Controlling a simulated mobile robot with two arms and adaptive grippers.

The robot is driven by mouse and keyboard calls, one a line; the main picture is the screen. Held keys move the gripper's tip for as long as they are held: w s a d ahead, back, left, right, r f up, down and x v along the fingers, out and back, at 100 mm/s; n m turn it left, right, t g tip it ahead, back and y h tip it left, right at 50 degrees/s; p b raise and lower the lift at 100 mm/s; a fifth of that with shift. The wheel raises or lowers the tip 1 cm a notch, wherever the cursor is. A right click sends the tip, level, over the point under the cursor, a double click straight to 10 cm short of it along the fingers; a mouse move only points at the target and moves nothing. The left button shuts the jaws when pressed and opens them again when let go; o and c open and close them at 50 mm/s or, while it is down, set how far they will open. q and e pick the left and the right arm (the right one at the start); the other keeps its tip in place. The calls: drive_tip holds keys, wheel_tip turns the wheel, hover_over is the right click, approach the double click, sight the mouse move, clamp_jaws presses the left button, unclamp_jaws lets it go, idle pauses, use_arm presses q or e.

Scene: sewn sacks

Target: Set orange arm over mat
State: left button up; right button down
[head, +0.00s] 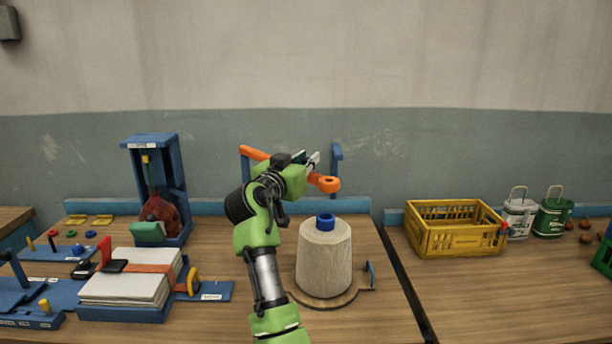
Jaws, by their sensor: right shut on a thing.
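The orange arm (325,184) is a bar with a ring at its right end. It slants down from a blue post (245,163) at the left, passing behind my right gripper (312,163). My right gripper is shut on the orange arm, and its fingers partly hide the grip. The ring is above and slightly behind the blue cap of a pale cone-shaped spool (322,265), apart from it. The spool stands upright on a round brown mat (342,300), of which only the rim shows. My left gripper is not in view.
A second blue post (337,165) stands behind the spool. A blue stand with a dark red sack (159,215) and a stack of white sheets (125,285) are left. A yellow crate (455,240) and two cans stand right. A dark gap divides the tables.

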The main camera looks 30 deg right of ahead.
drive_tip(key=shift+a+f+g+b, duration=0.1)
drive_tip(key=shift+a+g+b, duration=0.2)
drive_tip(key=shift+a+b, duration=0.1)
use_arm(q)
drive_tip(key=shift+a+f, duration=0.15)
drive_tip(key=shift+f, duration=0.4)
use_arm(e)
drive_tip(key=c, duration=1.9)
unclamp_jaws()
drive_tip(key=shift+a, duration=0.1)
drive_tip(key=shift+s+a, duration=0.1)
drive_tip(key=shift+a, duration=0.05)
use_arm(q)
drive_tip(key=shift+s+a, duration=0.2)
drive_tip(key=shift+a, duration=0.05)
use_arm(e)
drive_tip(key=v, duration=0.7)
drive_tip(key=shift+a, duration=0.2)
